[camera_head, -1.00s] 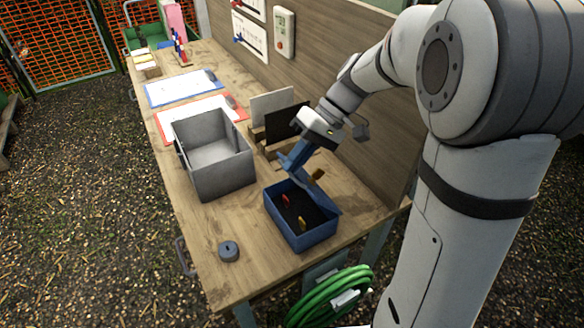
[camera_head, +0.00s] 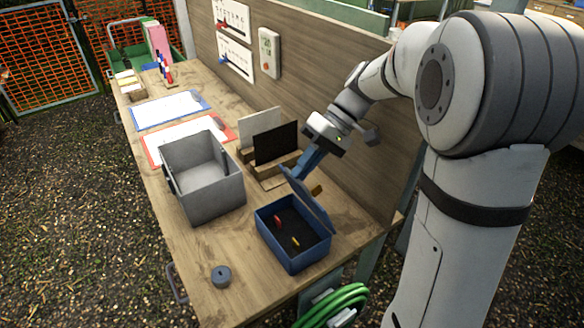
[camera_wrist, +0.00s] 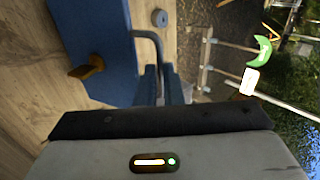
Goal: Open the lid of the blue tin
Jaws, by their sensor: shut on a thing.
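The blue tin (camera_head: 292,262) stands near the front right of the workbench, with a red and a yellow piece on its dark floor. Its lid (camera_head: 312,204) is raised steeply at the tin's right side, so the inside is open to view. In the wrist view the lid (camera_wrist: 92,35) fills the upper left, with a brown knob (camera_wrist: 88,68) on its outer face and a dark bent handle (camera_wrist: 150,36) at its edge. My gripper (camera_head: 297,171) is at the lid's top edge. In the wrist view its blue fingers (camera_wrist: 160,84) are shut on the handle; the exact contact is partly hidden.
A grey open bin (camera_head: 212,198) stands left of the tin. A holder with white and black panels (camera_head: 276,145) stands behind. A wooden backboard (camera_head: 345,100) borders the bench; a green hose (camera_head: 335,303) hangs in front.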

